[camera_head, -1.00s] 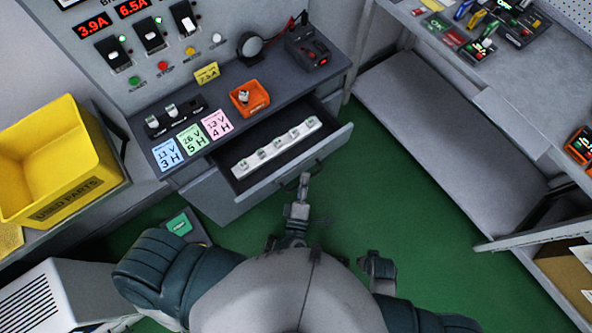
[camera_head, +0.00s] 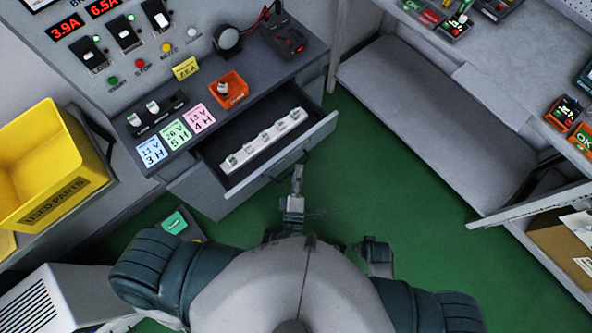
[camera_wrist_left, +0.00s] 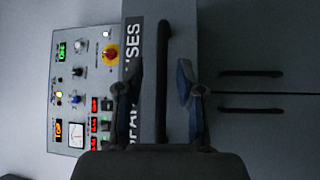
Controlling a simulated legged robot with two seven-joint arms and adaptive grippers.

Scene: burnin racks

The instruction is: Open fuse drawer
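The fuse drawer (camera_head: 285,163) stands pulled out below the control desk in the head view. Inside lies a white strip (camera_head: 265,140) holding several small fuses. In the left wrist view its front reads "…FUSES" (camera_wrist_left: 133,45), partly hidden by a finger, and its dark bar handle (camera_wrist_left: 162,75) stands upright. My left gripper (camera_head: 298,170) is close in front of the drawer front, by the handle. In the wrist view its two fingers (camera_wrist_left: 160,82) are spread on either side of the handle, with gaps on both sides. My right gripper (camera_head: 376,247) hangs low, away from the drawer; its fingers are unclear.
The desk carries an orange tray (camera_head: 229,91), number cards (camera_head: 176,134) and a black fuse holder (camera_head: 157,113). A yellow used-parts bin (camera_head: 45,165) stands left. A grey workbench and shelf (camera_head: 440,120) stand right. Green floor (camera_head: 390,170) is open between.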

